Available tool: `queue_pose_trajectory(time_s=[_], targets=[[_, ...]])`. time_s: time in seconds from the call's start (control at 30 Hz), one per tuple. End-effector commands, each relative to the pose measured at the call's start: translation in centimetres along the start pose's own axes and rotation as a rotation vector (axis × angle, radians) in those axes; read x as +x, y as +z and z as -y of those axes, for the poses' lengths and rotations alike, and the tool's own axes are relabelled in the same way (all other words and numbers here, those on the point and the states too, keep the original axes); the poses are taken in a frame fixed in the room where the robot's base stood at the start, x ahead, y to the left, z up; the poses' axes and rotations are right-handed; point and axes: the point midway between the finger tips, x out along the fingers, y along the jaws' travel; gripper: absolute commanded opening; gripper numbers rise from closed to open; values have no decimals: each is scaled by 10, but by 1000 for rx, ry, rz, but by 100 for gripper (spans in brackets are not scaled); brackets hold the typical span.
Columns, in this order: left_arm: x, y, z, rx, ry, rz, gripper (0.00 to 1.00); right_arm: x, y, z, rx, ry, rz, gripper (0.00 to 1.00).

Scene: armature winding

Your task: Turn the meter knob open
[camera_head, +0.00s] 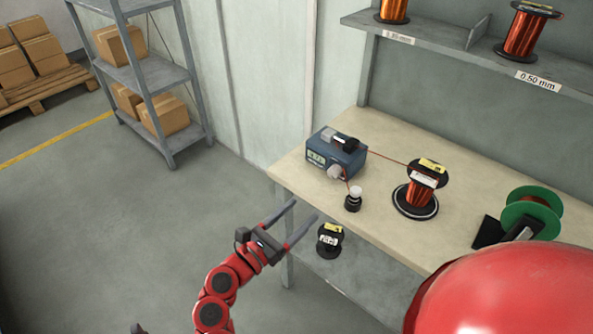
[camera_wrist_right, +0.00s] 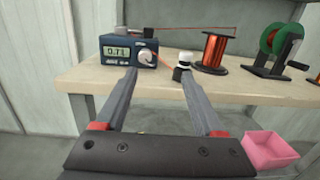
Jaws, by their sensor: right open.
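The blue meter (camera_head: 350,160) stands on the workbench near its left end; it also shows in the wrist view (camera_wrist_right: 108,62), with a lit display reading about 0.71. Its pale round knob (camera_head: 336,172) is on the front face, at the right of the display in the wrist view (camera_wrist_right: 146,57). My right gripper (camera_head: 305,209) is open and empty, in front of the bench edge and apart from the knob. In the wrist view its fingers (camera_wrist_right: 158,74) point at the bench, the left tip below the meter. My left gripper is not clearly seen.
A small black post with a white top (camera_head: 353,203) stands right of the knob. A copper spool (camera_head: 421,193) and a green reel (camera_head: 533,211) stand farther right on the bench (camera_head: 290,171). Another spool (camera_head: 329,240) is below. A pink bin (camera_wrist_right: 268,152) is lower right.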

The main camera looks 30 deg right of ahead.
Motion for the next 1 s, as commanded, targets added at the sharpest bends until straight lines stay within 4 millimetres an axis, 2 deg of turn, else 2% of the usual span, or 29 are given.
queue_pose_trajectory(time_s=[0.03,0.13,0.27,0.7,0.83,1.0], targets=[[-4,0,0,0,0,0,69,-7,-8,-9,54,26,-43,70],[-3,0,0,0,0,0,69,-10,-14,-17,108,49,-89,70],[1,0,0,0,0,0,69,5,-14,-17,112,46,-90,70],[20,-4,1,0,0,0,69,107,-20,-21,106,43,-85,70],[25,-4,1,0,0,0,69,132,-23,-23,104,44,-85,70],[28,-5,1,0,0,0,69,153,-26,-26,105,48,-85,70]])
